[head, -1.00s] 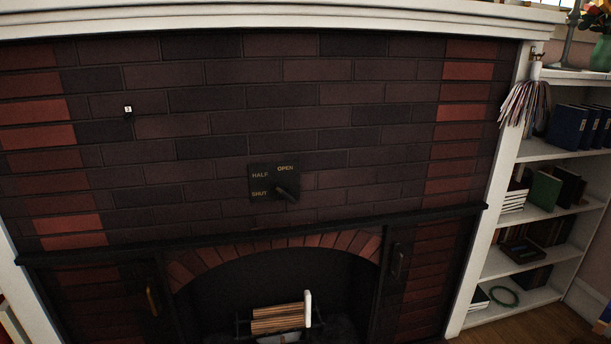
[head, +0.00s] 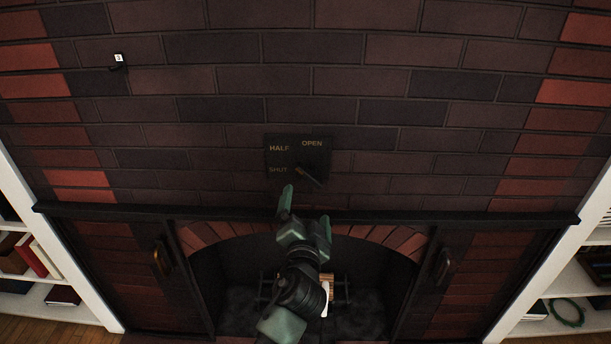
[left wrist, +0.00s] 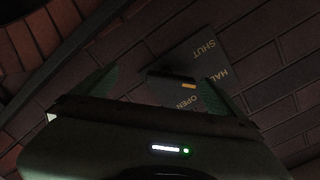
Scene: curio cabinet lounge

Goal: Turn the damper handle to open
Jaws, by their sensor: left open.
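The damper plate (head: 283,159) is a dark square on the brick wall above the fireplace, lettered HALF, OPEN and SHUT. Its dark handle (head: 311,177) sticks out at the plate's lower right in the head view. My left gripper (head: 306,208) is raised just below the plate, open and empty. In the left wrist view the plate (left wrist: 216,66) shows turned, with SHUT at the top and OPEN low. The handle (left wrist: 168,78) with a yellow mark lies beyond and between the spread fingers (left wrist: 158,92). I see no contact. My right gripper is not in view.
A dark ledge (head: 460,217) runs across the wall below the plate. Under it is the arched fireplace opening, partly hidden by my left arm, with a handled dark panel on each side. White bookshelves (head: 553,300) stand at both sides. A small white-tagged hook (head: 118,60) is upper left.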

